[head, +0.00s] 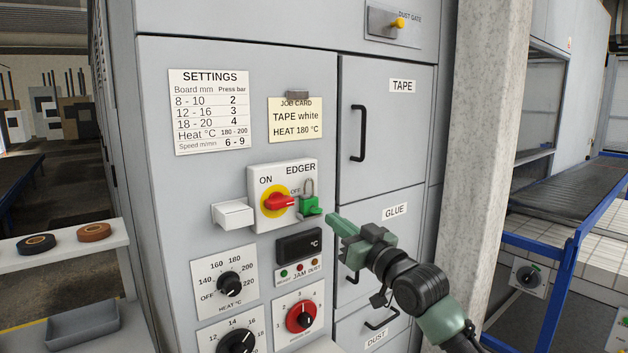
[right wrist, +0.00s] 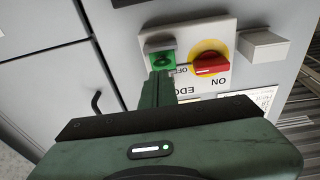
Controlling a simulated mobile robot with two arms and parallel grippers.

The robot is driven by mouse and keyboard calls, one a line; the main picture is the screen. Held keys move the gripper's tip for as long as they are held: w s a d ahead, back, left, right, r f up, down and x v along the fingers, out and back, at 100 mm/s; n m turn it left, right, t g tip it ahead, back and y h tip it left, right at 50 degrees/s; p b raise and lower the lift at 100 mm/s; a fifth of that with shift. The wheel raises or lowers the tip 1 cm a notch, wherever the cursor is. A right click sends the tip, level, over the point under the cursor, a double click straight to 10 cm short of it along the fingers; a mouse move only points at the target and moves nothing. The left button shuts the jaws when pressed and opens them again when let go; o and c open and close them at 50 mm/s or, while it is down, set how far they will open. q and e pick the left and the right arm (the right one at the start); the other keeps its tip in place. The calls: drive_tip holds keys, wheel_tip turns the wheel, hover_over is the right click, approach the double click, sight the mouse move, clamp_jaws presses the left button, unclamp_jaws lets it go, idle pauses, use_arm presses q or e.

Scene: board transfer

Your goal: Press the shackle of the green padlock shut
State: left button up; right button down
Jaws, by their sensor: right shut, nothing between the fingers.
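The green padlock (head: 311,207) hangs at the right side of the EDGER switch plate (head: 265,219), beside the red rotary handle (head: 278,202) on its yellow disc. Its grey shackle (head: 308,187) stands up above the body; I cannot tell whether it is seated. My right gripper (head: 331,218) is shut and empty, its fingertips just right of and slightly below the padlock. In the right wrist view, which is upside down, the padlock (right wrist: 161,59) lies just beyond the fingertips (right wrist: 160,76). Whether they touch it is unclear. My left gripper is not in view.
A white box (head: 233,214) sticks out left of the switch. A dark °C display (head: 299,246) and knobs are below. The TAPE door handle (head: 358,133) and the GLUE drawer are to the right. A concrete pillar (head: 482,150) stands right of the cabinet.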

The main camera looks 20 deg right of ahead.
drive_tip(key=t+y, duration=0.1)
drive_tip(key=y, duration=0.1)
approach(305, 169)
drive_tip(key=s+r, duration=0.3)
drive_tip(key=s, duration=0.1)
drive_tip(key=shift+w+d+f+n, duration=0.25)
drive_tip(key=shift+d+n, duration=0.15)
drive_tip(key=shift+d, duration=0.1)
drive_tip(key=shift+w+r, duration=0.1)
drive_tip(key=p+x, duration=0.1)
drive_tip(key=x, duration=0.2)
drive_tip(key=f+p+x, duration=0.1)
drive_tip(key=p+x, duration=0.1)
drive_tip(key=x, duration=0.1)
drive_tip(key=f+p+x, duration=0.1)
drive_tip(key=p+x, duration=0.1)
drive_tip(key=x, duration=0.1)
drive_tip(key=shift+w+a, duration=0.1)
drive_tip(key=shift+w, duration=0.3)
drive_tip(key=shift+f, duration=0.8)
